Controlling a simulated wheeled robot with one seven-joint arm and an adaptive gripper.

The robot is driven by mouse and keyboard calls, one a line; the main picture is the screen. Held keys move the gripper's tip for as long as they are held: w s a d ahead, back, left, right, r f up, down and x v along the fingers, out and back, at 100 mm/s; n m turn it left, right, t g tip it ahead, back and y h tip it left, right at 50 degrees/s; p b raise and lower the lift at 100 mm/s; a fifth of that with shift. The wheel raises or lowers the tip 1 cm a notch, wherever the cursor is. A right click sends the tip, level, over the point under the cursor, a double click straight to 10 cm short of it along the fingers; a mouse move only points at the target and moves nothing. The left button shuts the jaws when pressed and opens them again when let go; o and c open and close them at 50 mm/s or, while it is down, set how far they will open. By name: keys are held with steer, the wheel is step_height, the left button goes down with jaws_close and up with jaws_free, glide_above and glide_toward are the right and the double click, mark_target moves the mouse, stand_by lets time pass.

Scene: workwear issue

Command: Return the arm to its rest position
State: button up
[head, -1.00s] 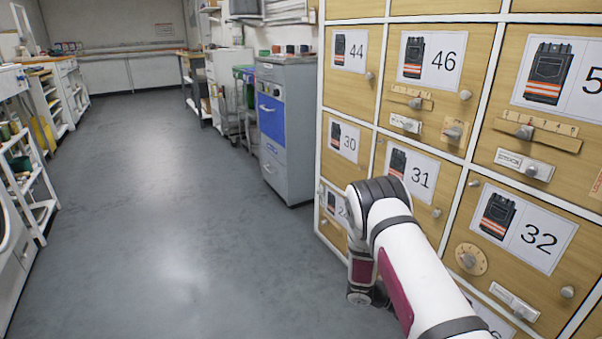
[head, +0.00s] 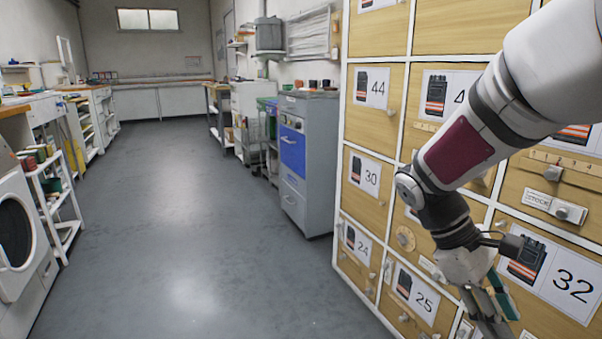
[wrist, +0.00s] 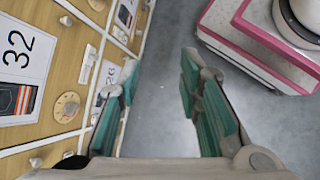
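My arm crosses the right side of the head view, bent at the elbow, with its forearm hanging down in front of the cabinet (head: 346,226). My gripper (head: 497,312) points downward near the doors marked 32 and 25. The wrist view shows my gripper (wrist: 158,72) open, its two teal-padded fingers apart with only grey floor between them. It holds nothing. The left finger appears close to the cabinet front in that view; I cannot tell the exact gap.
Wooden doors with knobs, dials and sliders fill the right side, including door 44 (head: 376,88) and door 30 (head: 364,174). A grey-blue cabinet (head: 307,165) stands beyond. Shelving (head: 62,195) and a front-loading machine (head: 16,232) line the left. The floor (head: 200,235) between is clear.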

steer(key=s+a+r+m+t+y, duration=0.2)
steer(key=s+a+m+t+y, duration=0.1)
steer(key=s+a, duration=0.55)
steer(key=s+a+r+m+t+y, duration=0.25)
steer(key=s+a+m, duration=0.2)
steer(key=s, duration=0.65)
step_height(320, 180, up, 40)
steer(key=n+t+p, duration=0.1)
steer(key=t+p, duration=0.2)
steer(key=p, duration=3.5)
steer(key=shift+w+t, duration=0.3)
steer(key=shift+t, duration=0.05)
steer(key=shift+d+y, duration=0.1)
steer(key=shift+y, duration=0.15)
